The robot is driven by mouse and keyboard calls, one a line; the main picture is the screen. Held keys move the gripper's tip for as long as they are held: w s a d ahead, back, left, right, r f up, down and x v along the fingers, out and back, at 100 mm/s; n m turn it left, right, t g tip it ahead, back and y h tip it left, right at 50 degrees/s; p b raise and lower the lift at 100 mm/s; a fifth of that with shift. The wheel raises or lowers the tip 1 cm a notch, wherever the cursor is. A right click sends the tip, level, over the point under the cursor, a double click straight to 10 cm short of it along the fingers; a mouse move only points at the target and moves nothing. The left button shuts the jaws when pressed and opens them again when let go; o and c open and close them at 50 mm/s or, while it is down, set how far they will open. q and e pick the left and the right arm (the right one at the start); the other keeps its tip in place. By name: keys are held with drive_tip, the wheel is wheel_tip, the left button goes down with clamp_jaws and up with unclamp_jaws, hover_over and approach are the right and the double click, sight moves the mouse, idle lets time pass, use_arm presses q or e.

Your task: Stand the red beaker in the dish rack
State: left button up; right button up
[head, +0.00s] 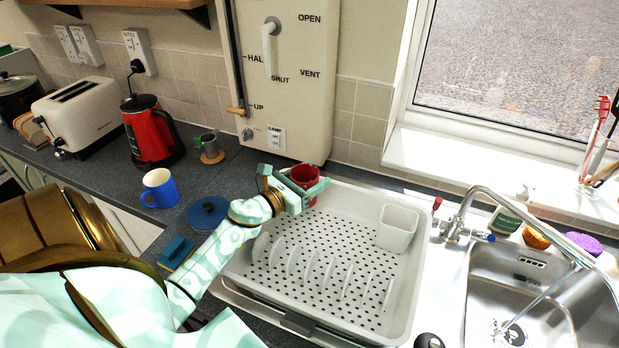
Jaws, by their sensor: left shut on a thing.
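The red beaker (305,175) is at the back left corner of the dish rack, upright or nearly so, partly hidden by my left gripper. My left gripper (306,189) is shut on the beaker, with its fingers around the side. I cannot tell whether the beaker's base touches the rack. The white dish rack (408,293) has a drilled floor, a row of plate slots and a small cutlery cup (397,228) at its right. My right gripper is not in view.
A blue mug (160,189), a dark blue round lid (208,213) and a sponge (178,252) lie left of the rack. A red kettle (150,132) and toaster (80,117) stand further left. The sink tap (455,226) is at the right. The rack's middle floor is free.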

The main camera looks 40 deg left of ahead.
use_arm(q)
drive_tip(key=shift+d+f+b, duration=0.1)
drive_tip(key=shift+f+b, duration=0.5)
drive_tip(key=o, duration=1)
drive_tip(key=shift+c, duration=0.2)
drive_tip(key=shift+s+f, duration=0.1)
drive_tip(key=shift+f, duration=0.05)
drive_tip(key=shift+d, duration=0.1)
drive_tip(key=shift+r+p, duration=0.6)
drive_tip(key=shift+p, duration=0.15)
drive_tip(key=s+a+b, duration=0.1)
drive_tip(key=s+b, duration=0.1)
drive_tip(key=s, duration=0.9)
drive_tip(key=shift+s+a+r, duration=0.25)
drive_tip(key=shift+s, duration=0.15)
